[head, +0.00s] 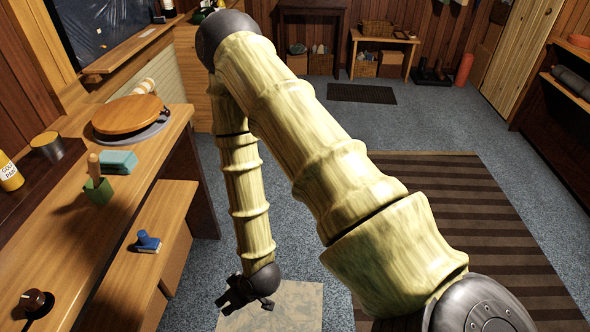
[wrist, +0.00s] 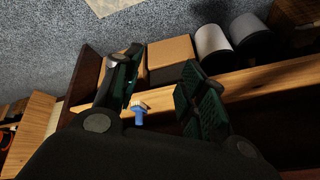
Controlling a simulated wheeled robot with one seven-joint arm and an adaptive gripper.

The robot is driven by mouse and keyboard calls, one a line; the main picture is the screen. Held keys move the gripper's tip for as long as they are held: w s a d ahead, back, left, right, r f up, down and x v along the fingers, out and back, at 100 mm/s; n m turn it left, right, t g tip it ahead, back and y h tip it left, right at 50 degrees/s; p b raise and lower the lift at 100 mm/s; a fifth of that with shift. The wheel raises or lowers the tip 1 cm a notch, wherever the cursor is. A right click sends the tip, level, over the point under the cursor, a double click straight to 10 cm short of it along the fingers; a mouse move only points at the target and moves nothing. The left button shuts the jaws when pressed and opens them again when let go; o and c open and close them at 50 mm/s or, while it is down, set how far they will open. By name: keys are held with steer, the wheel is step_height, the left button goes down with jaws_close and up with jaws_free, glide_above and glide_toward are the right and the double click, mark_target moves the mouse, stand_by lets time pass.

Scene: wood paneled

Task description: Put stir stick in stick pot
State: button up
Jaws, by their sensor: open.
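I cannot make out a stir stick for certain in either view. A small green pot or block (head: 98,191) stands on the left bench with a light wooden rod (head: 94,166) upright at it; I cannot tell whether this is the stick pot. A dark open-looking tin (head: 47,146) stands behind it. My gripper (head: 248,290) hangs low over the floor, right of the lower bench shelf. In the wrist view my gripper (wrist: 163,60) has its two fingers spread, with nothing held between them.
A blue object with a pale end (head: 147,242) lies on the lower shelf (head: 165,205); it also shows in the wrist view (wrist: 139,111). A round wooden board (head: 128,114), teal block (head: 118,161) and yellow bottle (head: 9,172) are on the bench. Floor is open right of it.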

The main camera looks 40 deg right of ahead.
steer(key=s+d+f+m+g+h, duration=0.1)
steer(key=s+d+f+g, duration=0.1)
steer(key=s, duration=0.7)
steer(key=s+d+f+m+g+h, duration=0.1)
steer(key=s+d+f+g+h, duration=0.1)
steer(key=s, duration=0.7)
steer(key=d+f+g, duration=0.1)
steer(key=d+f, duration=0.1)
steer(key=d, duration=0.1)
steer(key=shift+d+f, duration=0.2)
steer(key=shift+d, duration=0.15)
